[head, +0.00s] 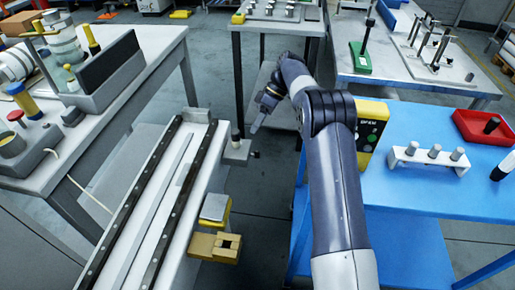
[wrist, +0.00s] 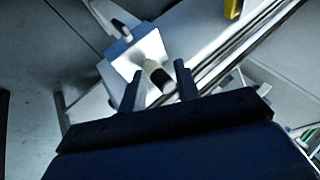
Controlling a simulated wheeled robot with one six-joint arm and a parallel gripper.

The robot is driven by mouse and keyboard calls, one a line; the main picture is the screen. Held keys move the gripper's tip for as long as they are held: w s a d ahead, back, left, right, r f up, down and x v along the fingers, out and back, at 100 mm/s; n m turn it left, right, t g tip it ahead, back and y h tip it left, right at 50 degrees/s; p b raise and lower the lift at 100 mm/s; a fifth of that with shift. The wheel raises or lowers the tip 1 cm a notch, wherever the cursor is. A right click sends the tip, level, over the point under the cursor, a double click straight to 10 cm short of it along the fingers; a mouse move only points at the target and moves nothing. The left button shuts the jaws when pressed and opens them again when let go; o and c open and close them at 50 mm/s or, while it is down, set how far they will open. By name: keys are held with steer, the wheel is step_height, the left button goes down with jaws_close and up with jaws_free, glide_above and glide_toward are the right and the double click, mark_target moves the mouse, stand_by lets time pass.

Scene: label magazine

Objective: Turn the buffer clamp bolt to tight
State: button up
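At the far end of the long rail bed, a grey bracket (head: 238,153) carries a small upright piece with a dark part (head: 236,134), which looks like the clamp bolt. In the wrist view a cream and black cylinder (wrist: 155,74) stands on a pale square plate (wrist: 138,54). It shows between the two fingers of my gripper (wrist: 161,70), which are apart. Whether they touch it, I cannot tell. In the head view my gripper (head: 258,123) is just right of and above the bracket. No turn mark on the bolt is readable.
The rail bed (head: 160,200) with two dark rails runs along the left. Yellow blocks (head: 214,246) jut from its right side. A blue table (head: 405,205) with a white holder (head: 430,158) and red tray (head: 485,125) is at right. A small dark-tipped piece (wrist: 122,29) is at the plate's edge.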

steer(key=r+t+b, duration=0.1)
steer(key=t, duration=0.1)
steer(key=n+t+h+b, duration=0.2)
steer(key=t+b, duration=0.1)
steer(key=t, duration=0.1)
glide_above(258, 151)
steer(key=s+d, duration=0.1)
steer(key=d, duration=0.2)
step_height(258, 151, down, 6)
steer(key=x, duration=0.7)
steer(key=shift+a+r, duration=0.2)
steer(key=shift+a, duration=0.2)
steer(key=shift+c, duration=0.3)
jaws_close()
